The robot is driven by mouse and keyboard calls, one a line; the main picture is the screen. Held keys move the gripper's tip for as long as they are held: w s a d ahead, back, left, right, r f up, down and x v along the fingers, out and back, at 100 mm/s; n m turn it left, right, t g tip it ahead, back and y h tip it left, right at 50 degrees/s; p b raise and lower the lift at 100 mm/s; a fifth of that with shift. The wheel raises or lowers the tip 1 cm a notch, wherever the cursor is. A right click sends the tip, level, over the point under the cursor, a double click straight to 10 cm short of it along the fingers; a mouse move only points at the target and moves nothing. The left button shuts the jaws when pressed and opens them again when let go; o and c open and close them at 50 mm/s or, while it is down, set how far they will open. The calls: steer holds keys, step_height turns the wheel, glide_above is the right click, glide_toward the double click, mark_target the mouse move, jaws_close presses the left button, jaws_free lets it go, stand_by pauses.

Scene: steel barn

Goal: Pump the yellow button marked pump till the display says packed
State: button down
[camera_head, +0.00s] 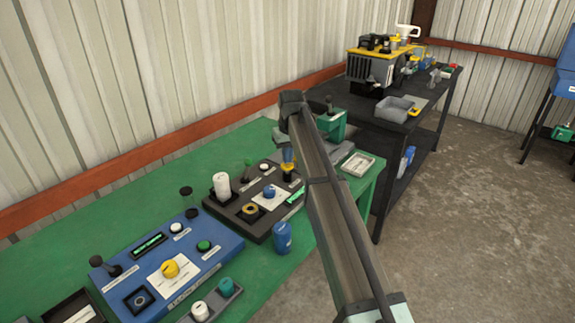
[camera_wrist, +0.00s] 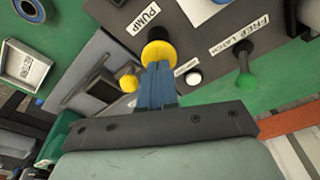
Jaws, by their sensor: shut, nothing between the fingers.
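The yellow pump button (camera_head: 288,169) stands on a dark panel (camera_head: 228,208) on the green bench. In the wrist view the yellow button (camera_wrist: 158,50) sits beside a white label reading PUMP. My gripper (camera_head: 287,158) is shut and empty, its blue fingers pointing down at the button. In the wrist view my gripper's fingertips (camera_wrist: 157,66) overlap the button's near edge; I cannot tell whether they press it. A lit green display (camera_head: 296,196) is on the panel near the button, but its text is too small to read.
A blue panel (camera_head: 215,243) with knobs stands at left. A blue canister (camera_head: 282,238) stands in front of the dark panel.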

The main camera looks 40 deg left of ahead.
steer(key=shift+f, duration=1.1)
steer(key=shift+r, duration=0.15)
stand_by(0.4)
steer(key=shift+r, duration=3.65)
